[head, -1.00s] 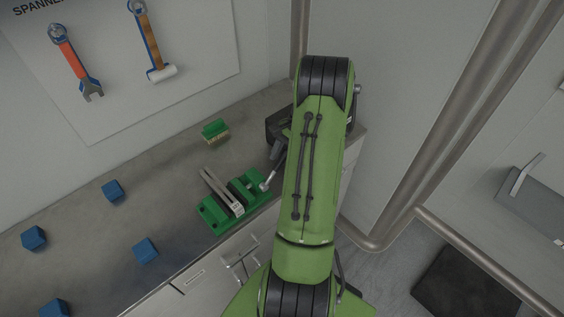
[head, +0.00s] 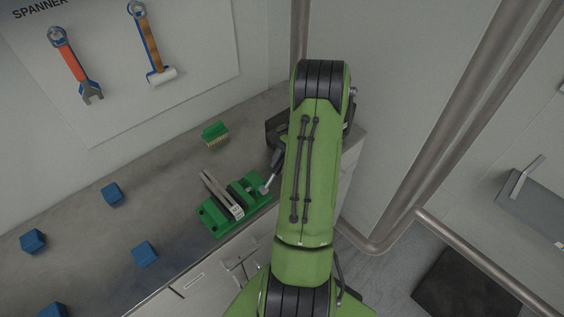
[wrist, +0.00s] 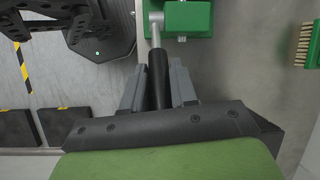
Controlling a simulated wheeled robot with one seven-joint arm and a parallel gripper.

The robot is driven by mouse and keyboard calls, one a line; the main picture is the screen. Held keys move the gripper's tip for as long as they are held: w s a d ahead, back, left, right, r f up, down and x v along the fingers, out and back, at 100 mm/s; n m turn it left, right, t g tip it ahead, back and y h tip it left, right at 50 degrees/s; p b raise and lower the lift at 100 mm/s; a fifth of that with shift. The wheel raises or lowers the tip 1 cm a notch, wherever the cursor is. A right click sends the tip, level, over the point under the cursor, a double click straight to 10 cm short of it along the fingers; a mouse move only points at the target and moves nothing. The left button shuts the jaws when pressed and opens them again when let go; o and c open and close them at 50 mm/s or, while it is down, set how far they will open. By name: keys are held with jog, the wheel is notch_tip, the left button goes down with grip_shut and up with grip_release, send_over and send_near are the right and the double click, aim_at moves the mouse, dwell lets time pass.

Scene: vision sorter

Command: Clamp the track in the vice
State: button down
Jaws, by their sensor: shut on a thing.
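The green vice (head: 211,217) sits at the bench's front edge and also shows at the top of the wrist view (wrist: 188,18). The track (head: 222,192), a long grey bar, lies between its jaws, its far end sticking out at the back. I cannot tell how tightly the jaws press on it. The vice handle has a steel rod and a black grip (wrist: 158,78). My gripper (wrist: 157,88) is shut on this grip, one grey finger on each side. In the head view my green arm hides most of the gripper.
A green brush (head: 215,134) lies behind the vice. Several blue cubes (head: 145,253) are spread over the left of the bench. A spanner (head: 76,66) and a hammer (head: 151,42) hang on the wall board. A black box-like thing (head: 277,124) stands right of the brush.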

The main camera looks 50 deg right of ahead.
aim_at(274, 171)
jog(key=a+h+b, duration=0.1)
jog(key=a+r+h+b, duration=0.1)
jog(key=b, duration=0.1)
jog(key=w+h+b, duration=0.1)
jog(key=shift+a+r+g+h, duration=0.35)
jog(key=shift+a+g+h, duration=0.05)
jog(key=a+h+b, duration=0.1)
jog(key=a+r+h+b, duration=0.1)
jog(key=h+b, duration=0.1)
jog(key=shift+w+a+g, duration=0.2)
jog(key=shift+a+g, duration=0.05)
jog(key=shift+g, duration=0.05)
jog(key=shift+w+a+r+h+b, duration=0.1)
jog(key=shift+a+h+b, duration=0.65)
jog(key=shift+h+b, duration=0.2)
jog(key=shift+g, duration=0.3)
jog(key=shift+a, duration=0.1)
jog(key=c, duration=1.2)
grip_release()
jog(key=shift+o, duration=1.2)
jog(key=shift+w+a, duration=0.1)
jog(key=shift+a, duration=0.2)
jog(key=shift+d, duration=0.1)
